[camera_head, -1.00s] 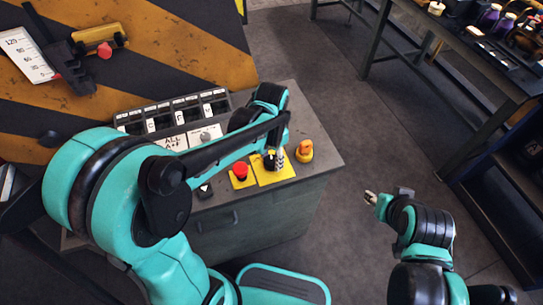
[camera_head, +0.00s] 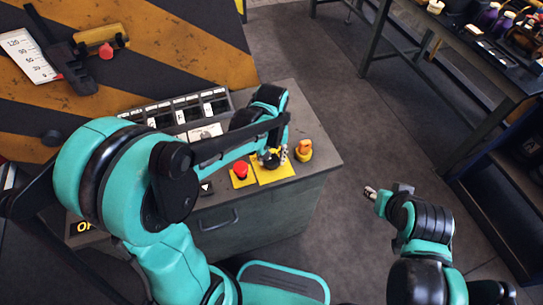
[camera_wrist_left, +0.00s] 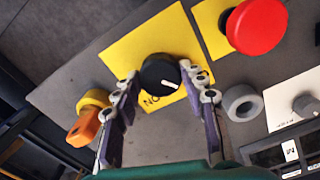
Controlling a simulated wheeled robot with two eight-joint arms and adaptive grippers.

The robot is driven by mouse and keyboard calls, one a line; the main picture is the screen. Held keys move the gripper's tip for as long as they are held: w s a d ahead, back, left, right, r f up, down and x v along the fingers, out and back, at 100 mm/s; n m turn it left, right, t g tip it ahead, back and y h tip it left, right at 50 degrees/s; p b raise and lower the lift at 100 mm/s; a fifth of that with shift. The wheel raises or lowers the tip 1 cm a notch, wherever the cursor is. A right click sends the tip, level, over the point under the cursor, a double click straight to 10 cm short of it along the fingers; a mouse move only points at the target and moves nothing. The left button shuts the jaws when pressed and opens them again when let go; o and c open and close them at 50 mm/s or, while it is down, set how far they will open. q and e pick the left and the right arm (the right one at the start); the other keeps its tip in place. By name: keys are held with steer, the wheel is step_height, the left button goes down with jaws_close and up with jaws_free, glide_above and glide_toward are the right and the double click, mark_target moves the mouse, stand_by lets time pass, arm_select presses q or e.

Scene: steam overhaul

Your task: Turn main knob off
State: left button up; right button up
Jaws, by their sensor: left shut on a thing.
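The main knob is a round black dial with a white pointer line on a yellow plate, shown in the left wrist view (camera_wrist_left: 158,84). Its pointer slants toward the lower right of that view. Lettering on the plate beside it is partly hidden. My left gripper (camera_wrist_left: 158,72) has its two fingers on opposite sides of the knob, shut on it. In the head view my left gripper (camera_head: 277,158) is over the yellow plate (camera_head: 273,175) and partly hides the knob. My right gripper (camera_head: 370,192) hangs over the floor, apart from the console; its jaw opening is too small to judge.
A red mushroom button (camera_wrist_left: 257,25) on another yellow plate is beside the knob. An orange-and-yellow switch (camera_head: 304,150) stands on its other side. The grey console (camera_head: 315,165) carries a row of switches (camera_head: 180,112). A workbench (camera_head: 430,20) stands at the upper right, with open floor between.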

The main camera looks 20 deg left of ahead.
mark_target(271, 160)
arm_select(q)
steer(key=shift+n, duration=0.6)
steer(key=o, duration=1.2)
steer(key=shift+c, duration=0.2)
step_height(271, 160, up, 12)
